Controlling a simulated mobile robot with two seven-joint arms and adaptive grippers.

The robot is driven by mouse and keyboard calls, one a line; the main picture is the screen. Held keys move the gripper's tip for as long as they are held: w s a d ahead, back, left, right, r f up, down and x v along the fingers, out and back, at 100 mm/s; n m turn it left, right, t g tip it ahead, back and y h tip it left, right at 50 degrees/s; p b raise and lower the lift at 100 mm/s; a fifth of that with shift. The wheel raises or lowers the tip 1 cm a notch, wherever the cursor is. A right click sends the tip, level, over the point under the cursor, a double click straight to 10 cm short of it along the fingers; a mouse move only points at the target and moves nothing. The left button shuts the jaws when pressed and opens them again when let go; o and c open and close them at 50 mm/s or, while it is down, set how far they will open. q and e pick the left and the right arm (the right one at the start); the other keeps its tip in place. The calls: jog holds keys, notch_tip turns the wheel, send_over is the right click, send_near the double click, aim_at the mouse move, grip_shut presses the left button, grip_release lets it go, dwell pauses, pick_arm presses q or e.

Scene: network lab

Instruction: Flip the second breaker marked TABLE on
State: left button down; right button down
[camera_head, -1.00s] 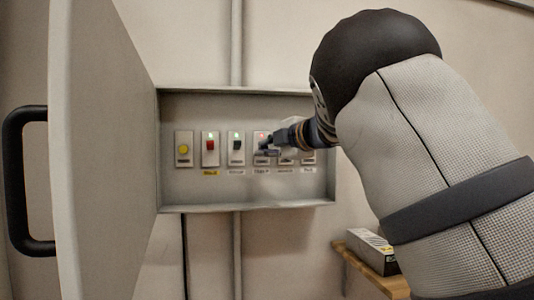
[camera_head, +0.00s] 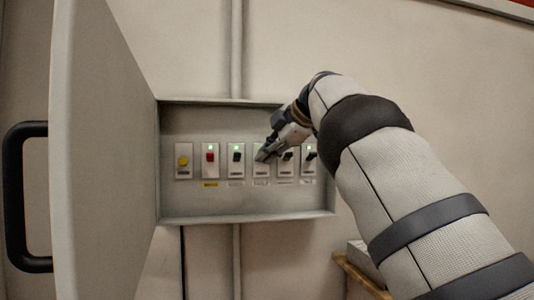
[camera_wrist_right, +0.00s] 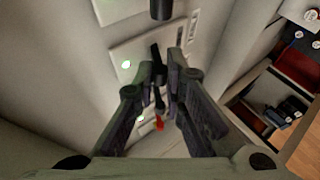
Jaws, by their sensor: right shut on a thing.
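The breaker panel (camera_head: 250,205) is a grey open box on the wall, with a yellow button (camera_head: 183,161), a red switch (camera_head: 210,157) and several black switches in one row. My right gripper (camera_head: 264,154) is at the fourth position in the row and partly covers that breaker. In the right wrist view my right gripper (camera_wrist_right: 161,80) has its fingers on both sides of a black lever (camera_wrist_right: 155,57), shut on it. A green light (camera_wrist_right: 126,64) glows beside this lever. The labels below the switches are too small to read. My left gripper is out of view.
The panel's door (camera_head: 105,150) stands open at the left, with a black handle (camera_head: 25,195). A wooden shelf (camera_head: 358,277) with a box sits at the lower right. A conduit (camera_head: 236,50) runs up the wall.

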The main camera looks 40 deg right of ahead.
jog(key=shift+f, duration=0.15)
jog(key=c, duration=1.7)
grip_release()
jog(key=shift+o, duration=0.2)
